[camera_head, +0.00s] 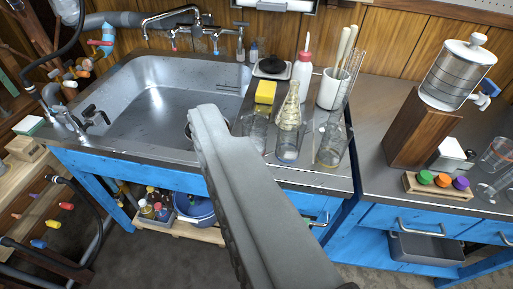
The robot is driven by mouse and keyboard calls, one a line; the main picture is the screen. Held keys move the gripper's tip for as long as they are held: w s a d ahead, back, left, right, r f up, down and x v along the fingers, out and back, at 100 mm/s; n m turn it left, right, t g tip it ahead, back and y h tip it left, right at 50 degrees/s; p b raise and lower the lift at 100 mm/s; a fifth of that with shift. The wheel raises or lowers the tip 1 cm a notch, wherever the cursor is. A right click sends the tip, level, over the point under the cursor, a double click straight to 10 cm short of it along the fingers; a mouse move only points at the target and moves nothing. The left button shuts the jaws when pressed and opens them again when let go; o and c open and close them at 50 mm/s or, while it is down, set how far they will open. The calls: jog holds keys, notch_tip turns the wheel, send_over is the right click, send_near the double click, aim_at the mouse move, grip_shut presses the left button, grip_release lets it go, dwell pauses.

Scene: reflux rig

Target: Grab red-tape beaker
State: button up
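My gripper (212,125) shows as one large grey finger, rising from the bottom centre to the counter's front edge beside the sink. I see no second finger, and nothing held is visible. Several clear glass vessels stand right of its tip: one beaker (255,130) at left, one (288,145) in the middle and one (330,145) at right. I cannot make out red tape on these. Another clear glass vessel (497,155) at the right edge has a reddish tint near its upper part; I cannot tell whether that is tape.
A steel sink (165,95) lies left of the glassware. A yellow sponge (265,92), a white bottle with a red cap (303,67) and a white holder (332,90) stand behind it. A wooden stand with a metal tank (458,72) and coloured stoppers (442,180) are at right.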

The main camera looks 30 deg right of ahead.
jog(key=w+d+f+m+g+h, duration=0.1)
jog(key=w+d+f+g, duration=0.25)
jog(key=w, duration=0.35)
jog(key=w+d+f+m+g+h, duration=0.1)
jog(key=w+d+f+m+g, duration=0.1)
jog(key=w+f, duration=0.35)
jog(key=m+g+h, duration=0.1)
jog(key=m+g, duration=0.2)
jog(key=g, duration=0.2)
send_near(254, 132)
jog(key=x, duration=1.4)
jog(key=shift+w+d+r, duration=0.1)
jog(key=shift+w+d, duration=0.05)
jog(key=shift+w, duration=0.25)
jog(key=c, duration=0.8)
jog(key=shift+r, duration=0.2)
jog(key=shift+r, duration=4.75)
